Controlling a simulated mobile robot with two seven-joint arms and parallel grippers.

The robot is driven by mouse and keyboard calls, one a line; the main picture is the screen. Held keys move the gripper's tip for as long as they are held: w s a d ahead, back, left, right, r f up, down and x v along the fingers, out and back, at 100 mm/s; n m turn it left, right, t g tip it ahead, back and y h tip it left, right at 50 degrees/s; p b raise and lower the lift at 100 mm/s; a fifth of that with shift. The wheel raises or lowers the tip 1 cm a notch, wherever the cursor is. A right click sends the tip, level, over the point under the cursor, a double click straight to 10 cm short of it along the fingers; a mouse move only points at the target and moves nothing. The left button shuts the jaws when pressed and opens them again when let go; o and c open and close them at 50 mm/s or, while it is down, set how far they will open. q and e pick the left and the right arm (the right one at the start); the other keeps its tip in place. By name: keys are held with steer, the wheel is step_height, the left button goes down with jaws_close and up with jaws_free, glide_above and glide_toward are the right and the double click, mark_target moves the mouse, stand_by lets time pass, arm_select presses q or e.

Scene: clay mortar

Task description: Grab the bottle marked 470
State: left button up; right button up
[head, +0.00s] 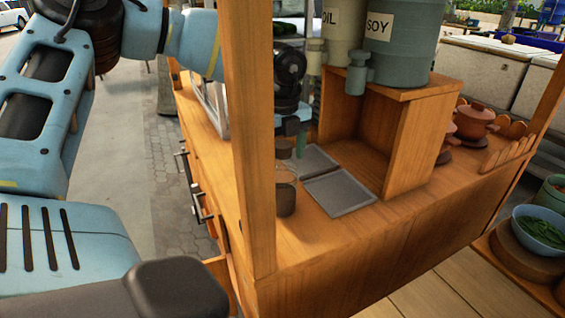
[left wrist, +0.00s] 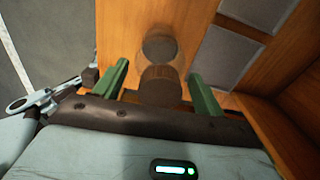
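A clear bottle or jar with dark brown parts at its top and base (head: 285,199) stands on the wooden counter beside the front post. It also shows in the left wrist view (left wrist: 160,86), between and just beyond the fingertips. No number can be read on it, so I cannot tell whether it is marked 470. My left gripper (left wrist: 162,84) is open, its two green fingers apart on either side of the bottle. In the head view one green finger shows above the counter by the bottle's top. Contact cannot be made out. My right gripper is not in view.
Two grey trays (head: 340,192) lie right of the bottle. A wooden shelf (head: 400,135) carries dispensers marked OIL (head: 343,30) and SOY (head: 402,40). Clay pots (head: 474,122) stand farther right. The wooden post (head: 247,150) rises close left of the bottle. Drawer handles (head: 200,203) stick out at left.

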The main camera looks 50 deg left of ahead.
arm_select(q)
steer(key=shift+s, duration=0.1)
jaws_close()
stand_by(0.3)
